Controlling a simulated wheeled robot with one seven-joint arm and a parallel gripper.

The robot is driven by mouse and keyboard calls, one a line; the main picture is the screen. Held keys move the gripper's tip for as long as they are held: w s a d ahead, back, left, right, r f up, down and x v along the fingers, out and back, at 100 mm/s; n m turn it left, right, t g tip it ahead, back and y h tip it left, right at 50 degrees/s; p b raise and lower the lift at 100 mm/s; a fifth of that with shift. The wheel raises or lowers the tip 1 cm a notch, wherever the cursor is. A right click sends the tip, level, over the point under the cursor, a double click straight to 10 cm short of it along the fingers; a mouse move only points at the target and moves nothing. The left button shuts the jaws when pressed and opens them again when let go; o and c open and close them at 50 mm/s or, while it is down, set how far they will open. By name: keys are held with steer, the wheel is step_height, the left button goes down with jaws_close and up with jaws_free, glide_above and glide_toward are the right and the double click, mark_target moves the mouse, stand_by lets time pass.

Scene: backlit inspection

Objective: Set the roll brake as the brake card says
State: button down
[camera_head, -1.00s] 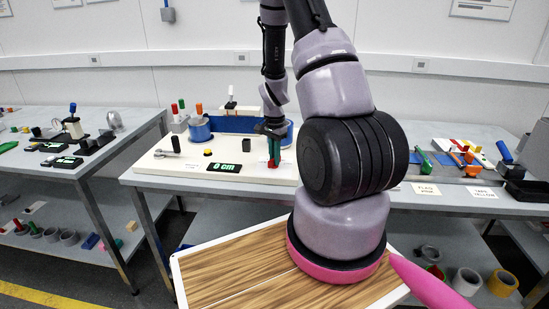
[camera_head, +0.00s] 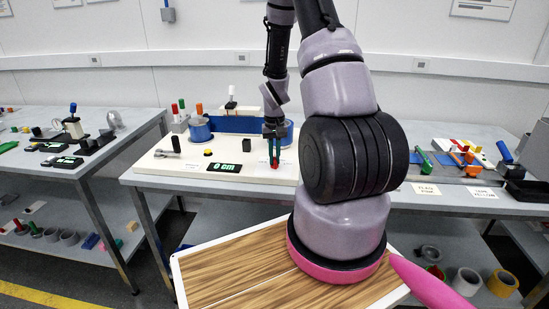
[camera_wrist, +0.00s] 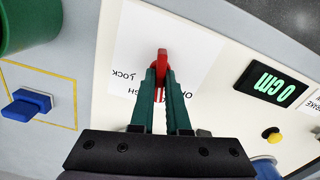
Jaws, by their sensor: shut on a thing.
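My gripper (camera_wrist: 161,88) has green fingers and is shut on a red lever (camera_wrist: 162,57), whose tip shows between and just beyond the fingertips. In the head view my gripper (camera_head: 275,152) is at the right part of the white board. A white card (camera_wrist: 190,45) lies around the lever; its print is upside down, with "LOCK" readable and the rest partly covered by the fingers. A black display (camera_wrist: 271,84) beside it reads "0 cm". The lever's base is hidden by my fingers.
A yellow button (camera_wrist: 271,134) sits below the display. A blue block (camera_wrist: 27,104) lies at a yellow outline, near a green cylinder (camera_wrist: 28,22). More tools lie on the right bench.

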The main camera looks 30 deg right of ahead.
steer(key=shift+w+n, duration=0.1)
steer(key=shift+n, duration=0.5)
steer(key=c, duration=0.9)
jaws_free()
step_height(320, 180, up, 11)
steer(key=shift+f, duration=0.1)
steer(key=s+a+r+t, duration=0.2)
steer(key=s+a+r, duration=0.1)
steer(key=r, duration=0.6)
steer(key=s+a+r+t, duration=0.1)
steer(key=s+a+r, duration=0.25)
steer(key=r, duration=0.55)
steer(key=s+a+r+t+y, duration=0.1)
steer(key=s+a+r+t, duration=0.1)
steer(key=s+r, duration=0.3)
steer(key=s+a+r+m+t+y, duration=0.1)
steer(key=s+a+r+t, duration=0.1)
steer(key=s+a+r, duration=0.3)
steer(key=s, duration=0.3)
steer(key=shift+s+r, duration=0.2)
steer(key=shift+r, duration=0.15)
